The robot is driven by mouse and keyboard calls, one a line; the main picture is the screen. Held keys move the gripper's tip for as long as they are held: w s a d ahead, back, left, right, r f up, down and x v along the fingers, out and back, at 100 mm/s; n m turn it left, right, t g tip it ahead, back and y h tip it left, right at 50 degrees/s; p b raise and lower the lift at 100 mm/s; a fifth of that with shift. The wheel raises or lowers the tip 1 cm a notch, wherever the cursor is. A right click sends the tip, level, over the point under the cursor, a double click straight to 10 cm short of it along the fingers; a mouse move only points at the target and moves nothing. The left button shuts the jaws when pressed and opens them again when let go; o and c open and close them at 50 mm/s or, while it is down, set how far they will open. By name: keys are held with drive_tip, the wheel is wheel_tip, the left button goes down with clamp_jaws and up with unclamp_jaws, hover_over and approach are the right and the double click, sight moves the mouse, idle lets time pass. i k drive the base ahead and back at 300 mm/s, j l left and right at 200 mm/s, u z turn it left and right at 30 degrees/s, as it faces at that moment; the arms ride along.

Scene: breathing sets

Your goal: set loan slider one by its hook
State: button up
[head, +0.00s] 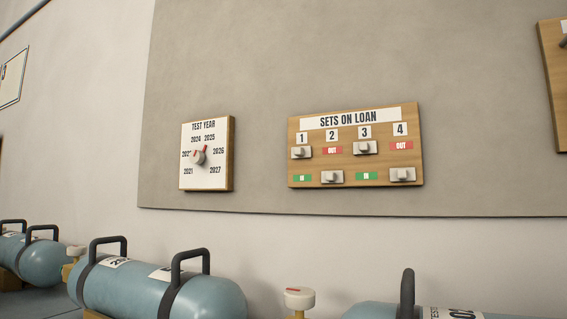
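The wooden SETS ON LOAN board (355,167) hangs on the grey wall panel, right of the picture's middle. Its loan slider one (301,152), a pale block with a knob, stands at the top of column 1. A green label (303,177) shows below it, its lettering too small to read surely. Slider three (365,148) is also up, with a green label below. Sliders two (332,177) and four (403,175) are down, with red OUT labels above them. Another wooden board (553,80) is cut off at the right edge; a dark piece shows on it, possibly a hook. My gripper is not in view.
A TEST YEAR dial board (206,170) hangs to the left, its red pointer near 2025. The panel between the boards is bare.

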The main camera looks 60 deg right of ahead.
sight(302, 151)
drive_tip(key=k+j+z, duration=0.25)
drive_tip(key=k+z, duration=0.2)
drive_tip(key=k, duration=0.25)
drive_tip(key=z, duration=1.55)
